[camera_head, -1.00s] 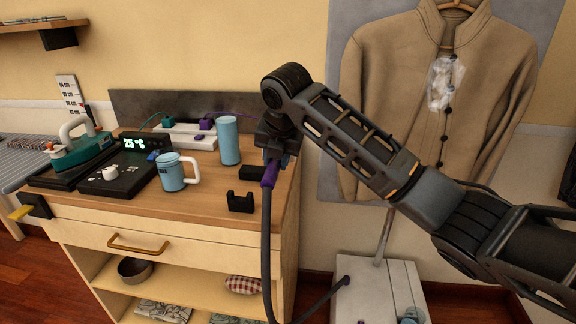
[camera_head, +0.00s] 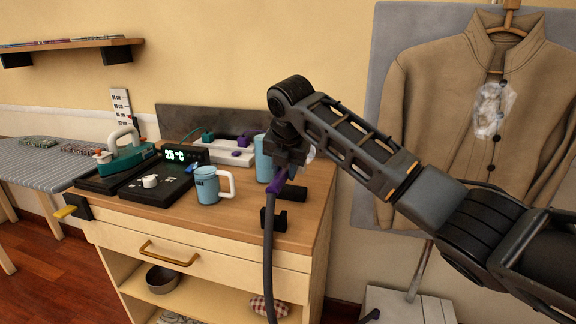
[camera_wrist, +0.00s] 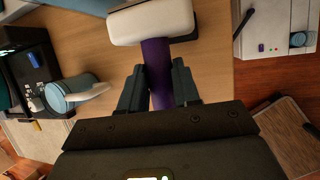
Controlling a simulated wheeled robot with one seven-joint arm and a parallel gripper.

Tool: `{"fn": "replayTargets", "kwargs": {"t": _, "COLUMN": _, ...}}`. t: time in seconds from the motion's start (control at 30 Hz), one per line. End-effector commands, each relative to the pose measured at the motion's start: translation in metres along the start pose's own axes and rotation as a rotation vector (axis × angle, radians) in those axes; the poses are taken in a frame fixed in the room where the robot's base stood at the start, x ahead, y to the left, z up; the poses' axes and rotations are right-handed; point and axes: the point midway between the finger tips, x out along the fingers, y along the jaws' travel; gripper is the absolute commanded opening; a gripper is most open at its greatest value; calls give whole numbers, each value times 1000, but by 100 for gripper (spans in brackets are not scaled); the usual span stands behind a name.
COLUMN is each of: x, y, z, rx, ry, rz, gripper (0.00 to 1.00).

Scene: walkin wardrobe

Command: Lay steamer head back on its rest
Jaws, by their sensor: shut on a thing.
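My gripper (camera_head: 283,168) is shut on the purple handle (camera_wrist: 158,72) of the steamer head (camera_wrist: 150,22), whose white end points away from the jaws in the wrist view. In the head view the purple handle (camera_head: 277,190) shows below the jaws, with a grey hose (camera_head: 268,260) hanging from it. The head is over the right end of the wooden counter (camera_head: 230,220). A black notched rest (camera_head: 273,219) stands at the counter's front right, just below the handle; a second black block (camera_head: 292,192) sits behind it. Whether the handle touches either one I cannot tell.
A blue mug (camera_head: 207,187) stands left of the rest, and a blue cylinder (camera_head: 264,158) stands behind my gripper. A soldering-like black unit with display (camera_head: 180,154) and a green iron (camera_head: 125,152) are further left. A beige jacket (camera_head: 450,110) hangs at right above the white steamer base (camera_head: 395,305).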

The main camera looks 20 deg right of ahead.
Motion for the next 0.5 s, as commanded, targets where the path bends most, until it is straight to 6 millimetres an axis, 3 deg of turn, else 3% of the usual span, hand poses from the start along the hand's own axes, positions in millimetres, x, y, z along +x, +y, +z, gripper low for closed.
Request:
{"fn": "replayTargets", "kwargs": {"t": 0.2, "x": 22, "y": -5, "z": -10, "rx": 0, "ry": 1, "rz": 1, "gripper": 5}}
{"fn": "replayTargets", "kwargs": {"t": 0.5, "x": 40, "y": -8, "z": -17, "rx": 0, "ry": -1, "rz": 2, "gripper": 5}}
